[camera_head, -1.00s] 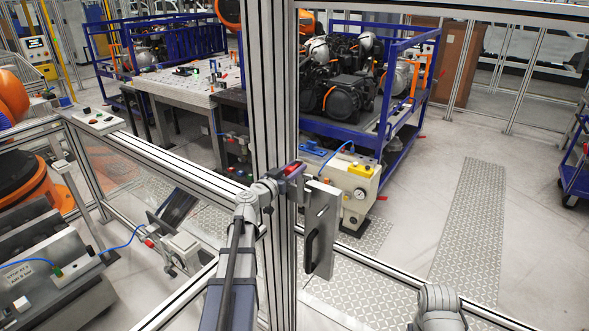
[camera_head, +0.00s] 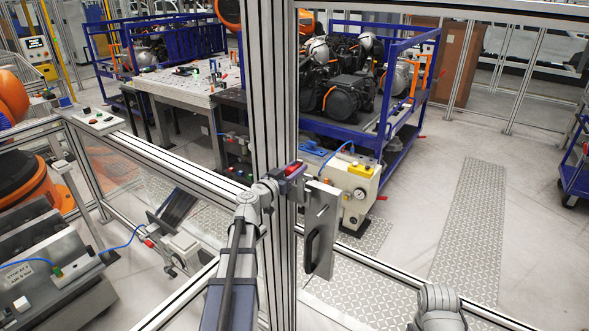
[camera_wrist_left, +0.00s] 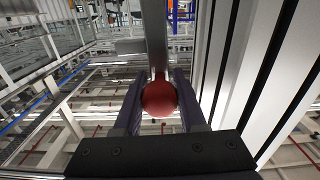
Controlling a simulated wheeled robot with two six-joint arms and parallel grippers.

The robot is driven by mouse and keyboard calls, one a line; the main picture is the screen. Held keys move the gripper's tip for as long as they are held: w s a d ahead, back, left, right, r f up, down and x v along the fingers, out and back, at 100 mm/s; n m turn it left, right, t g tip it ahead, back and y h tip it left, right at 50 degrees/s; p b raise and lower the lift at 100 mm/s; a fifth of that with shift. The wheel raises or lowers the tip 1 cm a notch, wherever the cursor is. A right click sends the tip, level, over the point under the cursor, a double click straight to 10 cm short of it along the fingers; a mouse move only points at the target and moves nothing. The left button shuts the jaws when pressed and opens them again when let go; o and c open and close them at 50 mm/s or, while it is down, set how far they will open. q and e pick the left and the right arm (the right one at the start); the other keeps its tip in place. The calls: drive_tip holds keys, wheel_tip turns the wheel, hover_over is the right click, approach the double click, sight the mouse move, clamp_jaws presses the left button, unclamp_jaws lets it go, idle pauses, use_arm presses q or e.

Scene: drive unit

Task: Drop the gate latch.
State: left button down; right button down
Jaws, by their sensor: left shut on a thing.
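The gate latch is a metal bar (camera_wrist_left: 157,38) ending in a red ball knob (camera_wrist_left: 159,98). In the left wrist view my left gripper (camera_wrist_left: 157,104) has a finger on each side of the knob and is shut on it. In the head view my left gripper (camera_head: 291,177) is up against the tall aluminium post, with red showing at its jaws; the knob's outline is hard to make out there. A grey latch plate (camera_head: 325,215) with a black pull handle (camera_head: 310,250) hangs just right of the post. My right gripper is out of the picture.
The thick aluminium post (camera_head: 270,90) stands right beside my left gripper. Fence rails (camera_head: 150,150) run off to the left. A cream box with gauges (camera_head: 352,190) stands behind the plate. Open floor with a tread plate (camera_head: 470,230) lies to the right.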

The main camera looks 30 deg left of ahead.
use_arm(q)
drive_tip(key=s+d+f+m+b, duration=0.1)
drive_tip(key=d+f+m+b, duration=1.1)
drive_tip(key=m, duration=0.5)
drive_tip(key=shift+d, duration=1.15)
drive_tip(key=shift+s, duration=0.1)
drive_tip(key=shift+c, duration=2.3)
unclamp_jaws()
